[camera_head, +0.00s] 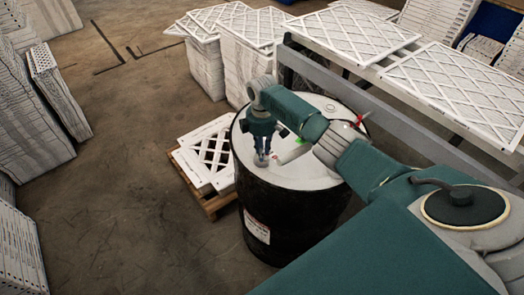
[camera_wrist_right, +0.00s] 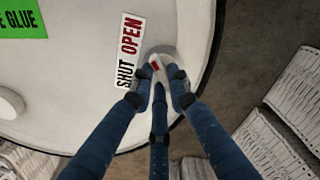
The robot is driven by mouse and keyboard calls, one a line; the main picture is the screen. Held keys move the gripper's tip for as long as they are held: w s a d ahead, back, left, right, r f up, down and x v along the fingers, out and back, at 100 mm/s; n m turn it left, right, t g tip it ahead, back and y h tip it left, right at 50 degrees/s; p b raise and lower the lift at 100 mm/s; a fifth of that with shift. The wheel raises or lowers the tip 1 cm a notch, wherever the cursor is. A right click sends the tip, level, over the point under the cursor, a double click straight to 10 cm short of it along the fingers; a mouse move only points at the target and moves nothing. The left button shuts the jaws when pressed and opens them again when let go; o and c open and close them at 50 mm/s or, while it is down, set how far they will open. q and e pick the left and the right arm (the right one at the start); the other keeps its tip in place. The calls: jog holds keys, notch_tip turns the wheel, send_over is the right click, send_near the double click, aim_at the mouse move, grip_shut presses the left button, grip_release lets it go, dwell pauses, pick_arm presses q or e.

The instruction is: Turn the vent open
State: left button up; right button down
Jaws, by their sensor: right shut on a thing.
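The vent (camera_wrist_right: 158,68), a small light knob with a red mark, sits on the drum's white lid near the rim in the right wrist view. A label (camera_wrist_right: 130,50) beside it reads SHUT and OPEN. My right gripper (camera_wrist_right: 160,85) reaches down over the vent with its blue fingers closed around it. In the head view my right gripper (camera_head: 262,158) stands at the left part of the lid of the black drum (camera_head: 290,222). The fingers partly hide the vent. My left gripper is not in view.
A green label (camera_wrist_right: 22,18) and a round cap (camera_wrist_right: 10,103) are on the lid. Stacked white filters (camera_head: 205,70) stand behind the drum, and a pallet with filters (camera_head: 205,160) is close at its left. Open floor (camera_head: 120,200) lies further left.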

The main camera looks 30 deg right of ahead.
jog(key=shift+w+r, duration=0.2)
jog(key=c, duration=1.7)
grip_release()
jog(key=shift+o, duration=0.2)
jog(key=shift+s+f, duration=0.1)
jog(key=shift+s, duration=0.05)
notch_tip(320, 180, up, 12)
jog(key=shift+a, duration=0.1)
